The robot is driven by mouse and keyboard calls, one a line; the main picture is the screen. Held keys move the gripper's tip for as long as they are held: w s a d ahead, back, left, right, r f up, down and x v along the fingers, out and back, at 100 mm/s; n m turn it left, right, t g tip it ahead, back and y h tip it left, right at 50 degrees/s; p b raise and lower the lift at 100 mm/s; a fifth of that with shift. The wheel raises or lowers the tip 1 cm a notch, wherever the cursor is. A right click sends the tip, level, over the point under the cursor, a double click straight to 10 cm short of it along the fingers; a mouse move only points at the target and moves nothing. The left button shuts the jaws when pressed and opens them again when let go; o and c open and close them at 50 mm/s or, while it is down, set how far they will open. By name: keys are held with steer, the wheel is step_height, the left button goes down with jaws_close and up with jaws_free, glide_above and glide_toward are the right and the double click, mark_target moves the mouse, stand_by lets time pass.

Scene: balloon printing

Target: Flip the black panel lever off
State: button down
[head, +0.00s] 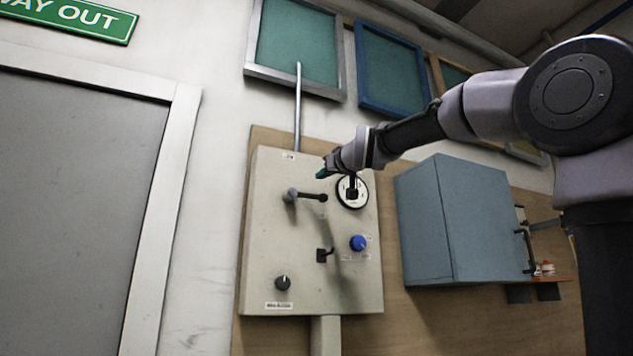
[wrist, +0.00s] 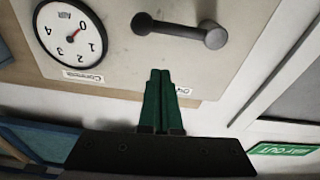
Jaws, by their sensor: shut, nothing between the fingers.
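A beige control panel (head: 262,240) hangs on the wall in the head view. A small black lever (head: 324,255) sits low in its middle; its on or off position is not clear. Higher up is a longer lever with a dark bar (head: 310,196), lying about level with a grey knob at its left end. This longer lever shows in the wrist view too (wrist: 180,30). My gripper (head: 321,174), with green fingers, is shut and empty near the panel's upper part, above the longer lever. In the wrist view its fingertips (wrist: 160,71) are close to the panel's edge, apart from the lever.
A round gauge (head: 352,190) is right of the longer lever, partly behind my wrist. A blue knob (head: 358,242) and a dark knob (head: 283,283) are lower. A blue-grey cabinet (head: 440,225) juts out on the right. A pipe (head: 298,110) rises above the panel.

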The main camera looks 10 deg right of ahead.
steer(key=shift+v, duration=2.2)
